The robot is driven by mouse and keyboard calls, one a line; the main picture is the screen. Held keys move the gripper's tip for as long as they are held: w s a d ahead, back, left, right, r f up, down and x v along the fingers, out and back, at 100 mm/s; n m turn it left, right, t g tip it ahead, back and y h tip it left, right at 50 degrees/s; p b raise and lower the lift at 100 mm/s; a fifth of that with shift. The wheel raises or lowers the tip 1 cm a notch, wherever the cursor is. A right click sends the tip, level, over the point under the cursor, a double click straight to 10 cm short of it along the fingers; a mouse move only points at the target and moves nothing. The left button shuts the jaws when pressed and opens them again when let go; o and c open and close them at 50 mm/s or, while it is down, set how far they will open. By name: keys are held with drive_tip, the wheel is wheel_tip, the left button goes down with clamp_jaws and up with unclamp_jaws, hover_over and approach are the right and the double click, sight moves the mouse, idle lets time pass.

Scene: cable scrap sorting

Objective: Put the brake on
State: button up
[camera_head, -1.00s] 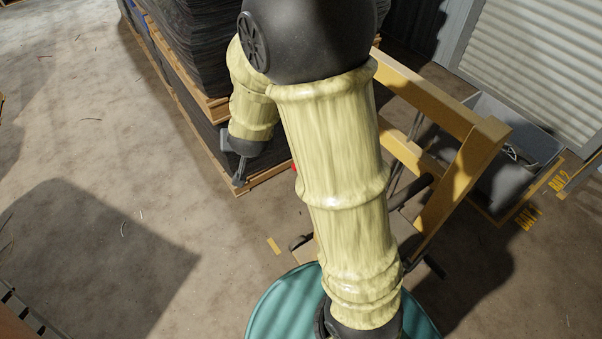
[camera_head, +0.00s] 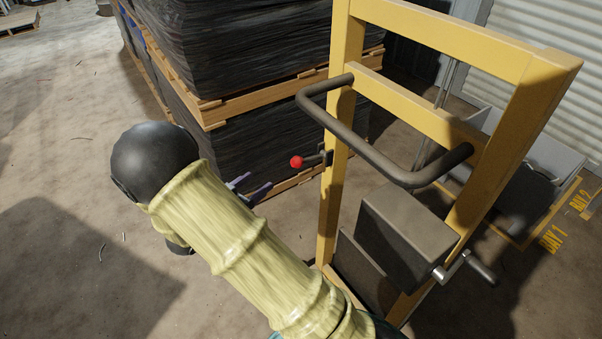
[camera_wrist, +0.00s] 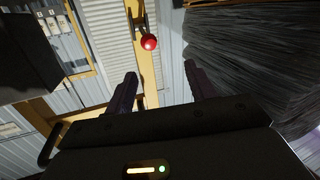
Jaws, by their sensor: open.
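A short dark lever with a red knob (camera_head: 297,161) sticks out to the left from the left upright of a yellow frame (camera_head: 340,120). I take it to be the brake. In the wrist view the red knob (camera_wrist: 149,42) shows beyond my fingertips, between their lines. My gripper (camera_head: 256,186) is open and empty, a little to the left of and below the knob in the head view, apart from it. Its two fingers (camera_wrist: 160,80) also show in the wrist view. Part of my gripper is hidden behind my arm in the head view.
The frame carries a dark bent handle bar (camera_head: 400,170), a grey box (camera_head: 405,225) and a crank (camera_head: 465,268) at lower right. Black-wrapped pallet stacks (camera_head: 230,50) stand behind my gripper. A grey bin (camera_head: 550,155) stands at right. The floor at left is open.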

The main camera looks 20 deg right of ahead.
sight(295, 162)
drive_tip(key=shift+s+a+f+g+h, duration=0.2)
drive_tip(key=shift+s+f+g+h, duration=0.1)
drive_tip(key=shift+s+f+h, duration=0.4)
drive_tip(key=shift+r, duration=0.1)
drive_tip(key=b+x, duration=0.1)
drive_tip(key=x, duration=1.6)
drive_tip(key=shift+d+b, duration=0.3)
drive_tip(key=shift+b, duration=0.05)
drive_tip(key=shift+a, duration=0.1)
drive_tip(key=shift+w, duration=0.1)
clamp_jaws()
